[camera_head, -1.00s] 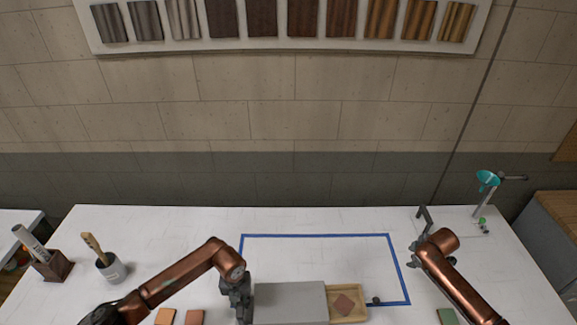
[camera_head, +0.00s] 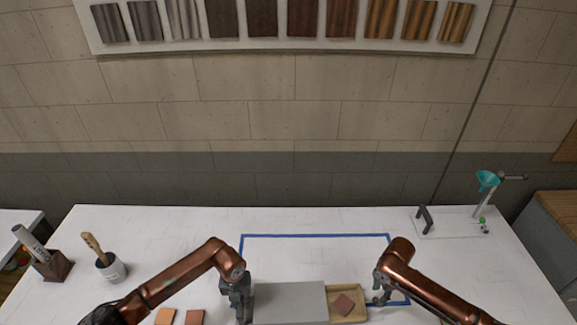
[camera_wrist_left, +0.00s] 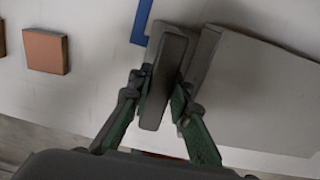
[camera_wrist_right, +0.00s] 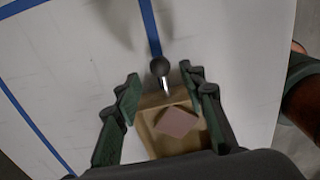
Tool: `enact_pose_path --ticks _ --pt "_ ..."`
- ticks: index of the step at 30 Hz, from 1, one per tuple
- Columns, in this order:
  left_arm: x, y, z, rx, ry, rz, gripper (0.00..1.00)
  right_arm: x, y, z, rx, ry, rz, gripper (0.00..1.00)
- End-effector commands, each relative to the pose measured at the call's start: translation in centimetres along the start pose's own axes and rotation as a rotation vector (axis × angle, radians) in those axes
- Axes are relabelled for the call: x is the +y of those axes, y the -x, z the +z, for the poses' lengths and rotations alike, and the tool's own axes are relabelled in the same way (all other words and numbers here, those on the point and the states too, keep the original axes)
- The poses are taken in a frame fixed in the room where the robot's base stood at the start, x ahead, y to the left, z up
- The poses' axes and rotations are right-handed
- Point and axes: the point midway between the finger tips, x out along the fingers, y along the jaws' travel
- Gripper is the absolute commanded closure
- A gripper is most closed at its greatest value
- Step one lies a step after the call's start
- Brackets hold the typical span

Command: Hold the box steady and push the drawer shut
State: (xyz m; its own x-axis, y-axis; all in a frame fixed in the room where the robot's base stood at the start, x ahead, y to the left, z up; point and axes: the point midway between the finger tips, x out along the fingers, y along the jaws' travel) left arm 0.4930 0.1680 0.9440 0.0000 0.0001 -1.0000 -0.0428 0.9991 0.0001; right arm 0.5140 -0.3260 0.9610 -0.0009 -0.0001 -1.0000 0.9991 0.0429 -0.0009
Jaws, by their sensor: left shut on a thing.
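The grey box (camera_head: 290,302) sits on the table, with its wooden drawer (camera_head: 361,291) pulled out on the right side. A reddish-brown tile (camera_head: 344,304) lies in the drawer. A dark round knob (camera_wrist_right: 159,67) is on the drawer's outer end. My left gripper (camera_head: 240,310) is at the box's left end; in the left wrist view its fingers (camera_wrist_left: 155,95) are closed around a grey upright part of the box (camera_wrist_left: 163,82). My right gripper (camera_head: 378,298) is at the drawer's outer end; in the right wrist view its fingers (camera_wrist_right: 160,88) are spread apart on either side of the knob, with a gap.
Blue tape (camera_head: 315,236) outlines a rectangle around the box area. Loose tiles (camera_head: 166,316) lie left of the box. A brush cup (camera_head: 111,269) and a brown holder (camera_head: 54,266) stand at left. A stand with a teal funnel (camera_head: 487,179) is at back right.

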Motion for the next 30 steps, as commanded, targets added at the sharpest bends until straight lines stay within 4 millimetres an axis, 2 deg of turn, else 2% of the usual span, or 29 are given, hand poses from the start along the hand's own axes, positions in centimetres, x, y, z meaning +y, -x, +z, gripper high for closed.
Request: enact_pose_path --ticks 6,13,18,27,30 --pt "0.0 0.0 0.0 -0.001 0.001 0.001 1.00 -0.1 -3.2 0.0 0.001 0.000 -0.003 0.62" --pt "0.0 0.0 0.0 -0.001 0.001 0.001 1.00 0.0 -5.5 0.0 0.001 0.000 0.000 0.62" --pt "0.0 0.0 0.0 0.000 0.001 0.001 1.00 0.0 -6.3 0.0 0.000 0.001 0.000 0.62" --pt "0.1 0.0 0.0 0.000 0.001 0.001 1.00 0.0 -6.4 0.0 0.000 0.001 0.001 0.62" --pt "0.1 0.0 0.0 0.000 0.001 0.001 1.00 0.0 -6.4 0.0 0.000 0.001 0.001 0.69"
